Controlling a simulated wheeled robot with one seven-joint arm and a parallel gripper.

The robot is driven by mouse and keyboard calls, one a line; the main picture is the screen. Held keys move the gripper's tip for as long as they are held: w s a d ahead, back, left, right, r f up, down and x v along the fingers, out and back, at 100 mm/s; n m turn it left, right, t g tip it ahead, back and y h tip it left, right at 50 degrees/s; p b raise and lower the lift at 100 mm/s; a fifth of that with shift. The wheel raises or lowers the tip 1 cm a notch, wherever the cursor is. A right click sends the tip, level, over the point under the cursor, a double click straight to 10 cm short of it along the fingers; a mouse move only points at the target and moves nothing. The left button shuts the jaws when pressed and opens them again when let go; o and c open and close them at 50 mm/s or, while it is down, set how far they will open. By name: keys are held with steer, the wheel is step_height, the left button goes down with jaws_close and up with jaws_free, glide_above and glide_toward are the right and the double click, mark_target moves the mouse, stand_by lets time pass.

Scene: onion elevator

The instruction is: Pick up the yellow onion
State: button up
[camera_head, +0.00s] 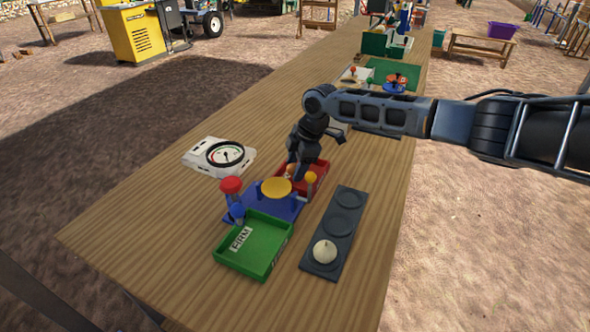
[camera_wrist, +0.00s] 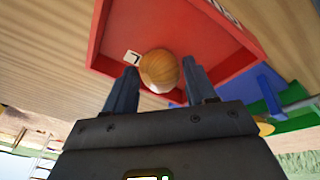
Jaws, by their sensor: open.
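The yellow onion (camera_wrist: 159,69) lies in a red tray (camera_wrist: 118,58), near one of the tray's walls. In the wrist view it sits between the two open fingers of my gripper (camera_wrist: 160,76), with a visible gap at least on the right side. In the head view my gripper (camera_head: 300,166) points down over the red tray (camera_head: 320,176), and the onion is mostly hidden there. Whether the fingers touch the onion cannot be told.
A blue elevator device with a yellow disc (camera_head: 276,188) and red knob (camera_head: 231,185) stands beside the red tray. A green tray (camera_head: 262,262) is in front. A dark three-recess tray (camera_head: 342,228) holds a white onion (camera_head: 325,251). A dial scale (camera_head: 222,156) stands left.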

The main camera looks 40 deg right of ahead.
steer(key=c, duration=0.7)
steer(key=shift+r, duration=0.1)
steer(key=shift+r, duration=0.45)
step_height(320, 180, up, 3)
steer(key=shift+f+b, duration=0.2)
steer(key=shift+b, duration=0.1)
steer(key=s+d+r, duration=0.1)
steer(key=s+r, duration=0.1)
steer(key=s, duration=0.1)
steer(key=s+d+r, duration=0.2)
steer(key=s+r, duration=0.1)
steer(key=s, duration=0.1)
steer(key=s+d+r, duration=0.2)
steer(key=s, duration=0.1)
steer(key=shift+s+r+b, duration=0.2)
steer(key=shift+s+b, duration=0.1)
